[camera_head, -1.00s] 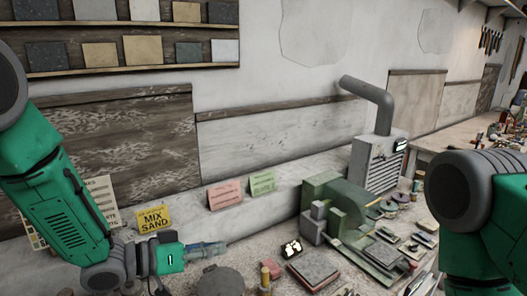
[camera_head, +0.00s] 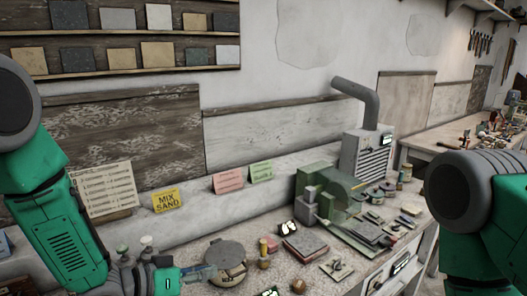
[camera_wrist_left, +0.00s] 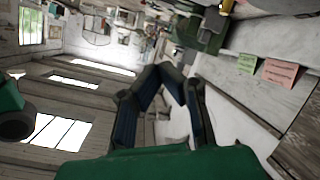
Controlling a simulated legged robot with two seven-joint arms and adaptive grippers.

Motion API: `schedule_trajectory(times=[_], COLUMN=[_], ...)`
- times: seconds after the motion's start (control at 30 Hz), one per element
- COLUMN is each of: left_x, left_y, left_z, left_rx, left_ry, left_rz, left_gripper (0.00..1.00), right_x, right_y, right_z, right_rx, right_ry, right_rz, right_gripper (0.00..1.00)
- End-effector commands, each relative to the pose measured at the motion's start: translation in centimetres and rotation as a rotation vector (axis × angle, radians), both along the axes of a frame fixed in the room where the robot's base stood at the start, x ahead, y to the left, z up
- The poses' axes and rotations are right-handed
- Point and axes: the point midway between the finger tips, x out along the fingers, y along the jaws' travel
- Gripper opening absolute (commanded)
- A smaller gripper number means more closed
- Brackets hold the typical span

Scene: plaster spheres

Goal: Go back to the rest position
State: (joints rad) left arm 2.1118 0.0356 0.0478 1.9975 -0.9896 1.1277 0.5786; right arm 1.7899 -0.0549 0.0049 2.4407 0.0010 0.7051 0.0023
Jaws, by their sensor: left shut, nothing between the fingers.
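My left gripper (camera_head: 205,274) is at the lower left in the head view, over the bench, beside a round grey lidded thing (camera_head: 226,254). Its fingers are shut with nothing between them. In the left wrist view the dark fingers (camera_wrist_left: 163,72) close together at the tips, with the room tilted sideways behind. My right arm (camera_head: 478,200) shows at the right edge; its gripper is out of view.
The bench holds a green machine (camera_head: 325,195), a grey unit with a bent pipe (camera_head: 366,155), and a book-like block (camera_head: 305,241). A yellow MIX SAND sign (camera_head: 166,200) and a pink card (camera_head: 228,181) stand at the back. Shelves of tiles (camera_head: 122,55) hang above.

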Motion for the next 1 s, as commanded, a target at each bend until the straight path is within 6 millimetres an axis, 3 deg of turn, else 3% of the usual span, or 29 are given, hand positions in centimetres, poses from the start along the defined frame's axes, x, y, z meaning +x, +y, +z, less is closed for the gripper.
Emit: schedule_trajectory(times=[0.27,0.37,0.5,0.6,0.73,0.93,1.0], left_x=[-4.6,-7.5,-14.3,-19.8,-26.2,-35.0,-34.3], left_y=[3.8,5.8,9.4,11.8,14.3,17.1,17.0], left_z=[-7.5,-11.0,-16.5,-19.1,-20.8,-21.2,-23.4], left_rx=[0.145,0.231,0.403,0.527,0.658,0.822,0.822], left_ry=[0.166,0.262,0.453,0.592,0.746,0.959,0.942], left_rz=[0.163,0.229,0.322,0.366,0.396,0.409,0.406], left_gripper=[0.00,0.00,0.00,0.00,0.00,0.00,0.00], right_x=[0.0,0.0,0.0,0.0,0.0,0.0,0.0], right_y=[0.0,0.0,0.0,0.0,0.0,0.0,0.0], right_z=[0.0,0.0,0.0,0.0,0.0,0.0,-2.1], right_rx=[0.000,0.000,0.000,0.000,0.000,0.000,0.000], right_ry=[0.000,0.001,0.001,0.001,0.001,0.001,-0.001], right_rz=[-0.001,-0.001,0.000,0.000,0.000,0.000,0.000], right_gripper=[0.60,0.60,0.60,0.60,0.60,0.60,0.60])
